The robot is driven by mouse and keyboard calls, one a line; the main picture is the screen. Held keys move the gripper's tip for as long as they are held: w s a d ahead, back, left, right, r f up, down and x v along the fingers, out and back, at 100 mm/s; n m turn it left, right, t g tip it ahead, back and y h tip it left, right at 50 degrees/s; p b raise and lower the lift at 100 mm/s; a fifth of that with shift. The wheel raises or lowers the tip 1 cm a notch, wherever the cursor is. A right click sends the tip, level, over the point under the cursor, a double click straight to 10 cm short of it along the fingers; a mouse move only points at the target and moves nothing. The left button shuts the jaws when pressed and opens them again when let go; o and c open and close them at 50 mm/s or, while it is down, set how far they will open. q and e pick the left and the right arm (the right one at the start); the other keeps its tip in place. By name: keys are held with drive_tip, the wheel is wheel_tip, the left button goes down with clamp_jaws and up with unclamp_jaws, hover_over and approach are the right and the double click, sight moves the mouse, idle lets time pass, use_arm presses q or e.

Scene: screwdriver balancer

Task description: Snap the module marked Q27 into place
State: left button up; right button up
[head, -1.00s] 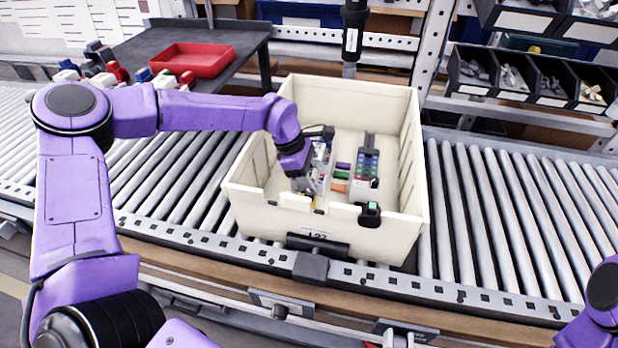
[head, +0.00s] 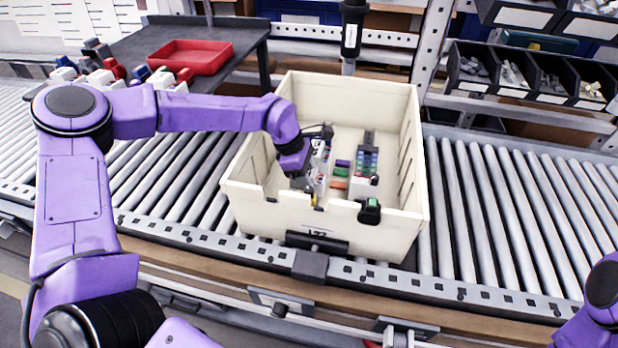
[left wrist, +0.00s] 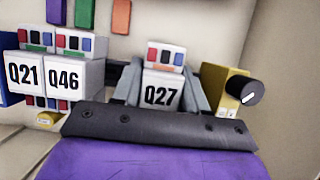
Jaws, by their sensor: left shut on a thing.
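The module marked Q27 (left wrist: 162,92) is white with coloured squares on its top. In the left wrist view it sits between the two grey fingers of my left gripper (left wrist: 160,88), which is shut on it. In the head view my left gripper (head: 308,187) reaches down inside the left part of the cream bin (head: 340,97). There the module is too small and covered to make out. Whether Q27's underside is seated is hidden. My right gripper is out of frame.
A yellow part with a black knob (left wrist: 243,90) stands close right of the gripper. Purple, green (head: 340,172) and orange blocks lie in the bin's middle, with a dark rail (head: 368,157) to their right. A black-and-green part (head: 370,211) sits at the front wall.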

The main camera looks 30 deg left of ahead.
use_arm(q)
drive_tip(key=shift+s+f, duration=0.1)
drive_tip(key=shift+f, duration=0.25)
idle(0.7)
drive_tip(key=shift+f, duration=0.1)
drive_tip(key=shift+c, duration=0.5)
drive_tip(key=o, duration=1.3)
drive_tip(key=shift+o, duration=0.2)
drive_tip(key=shift+f, duration=0.1)
drive_tip(key=b+v, duration=0.1)
drive_tip(key=v, duration=1)
drive_tip(key=shift+d, duration=0.1)
